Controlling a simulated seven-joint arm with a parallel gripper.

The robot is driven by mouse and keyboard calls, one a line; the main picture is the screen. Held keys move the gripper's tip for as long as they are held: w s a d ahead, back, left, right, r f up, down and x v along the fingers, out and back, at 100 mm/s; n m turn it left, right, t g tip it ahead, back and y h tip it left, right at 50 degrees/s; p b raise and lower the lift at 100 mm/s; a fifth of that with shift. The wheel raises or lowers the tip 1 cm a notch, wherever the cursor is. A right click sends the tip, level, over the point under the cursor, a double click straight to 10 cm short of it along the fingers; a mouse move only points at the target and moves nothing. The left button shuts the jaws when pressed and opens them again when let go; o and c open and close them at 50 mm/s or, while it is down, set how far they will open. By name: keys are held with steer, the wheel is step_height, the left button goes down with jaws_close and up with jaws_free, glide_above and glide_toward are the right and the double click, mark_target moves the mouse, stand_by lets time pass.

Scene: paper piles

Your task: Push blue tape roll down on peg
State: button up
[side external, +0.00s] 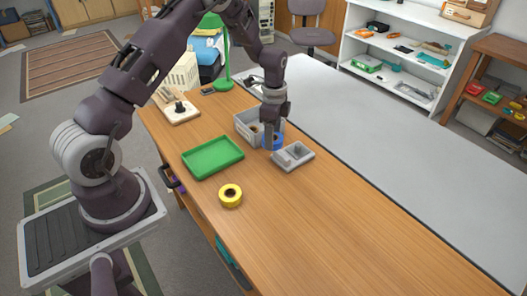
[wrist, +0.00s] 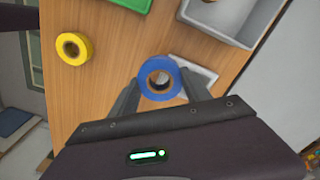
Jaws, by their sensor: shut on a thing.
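The blue tape roll (side external: 272,141) is between the fingers of my gripper (side external: 269,136), which is shut on it. In the wrist view the blue tape roll (wrist: 147,86) is held upright to the camera, its round hole facing me. It appears to be above the table, beside the grey bin; I cannot tell the exact gap. A pale base with a dark upright post (side external: 180,108) stands at the far left of the table.
A grey bin (side external: 243,128) stands behind the roll. A green tray (side external: 212,157) and a yellow tape roll (side external: 230,195) lie nearer on the left; the yellow roll also shows in the wrist view (wrist: 72,48). A green lamp (side external: 223,84) stands behind. The table's right front is clear.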

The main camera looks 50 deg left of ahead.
glide_toward(299, 145)
steer(key=shift+s+a+f+m, duration=0.2)
steer(key=shift+s+a+m, duration=0.05)
steer(key=shift+m, duration=0.15)
steer(key=shift+w+d+r, duration=0.1)
steer(key=shift+w+d, duration=0.05)
steer(key=shift+w, duration=0.1)
steer(key=shift+f, duration=4.25)
steer(key=o, duration=1.8)
steer(key=shift+f, duration=0.1)
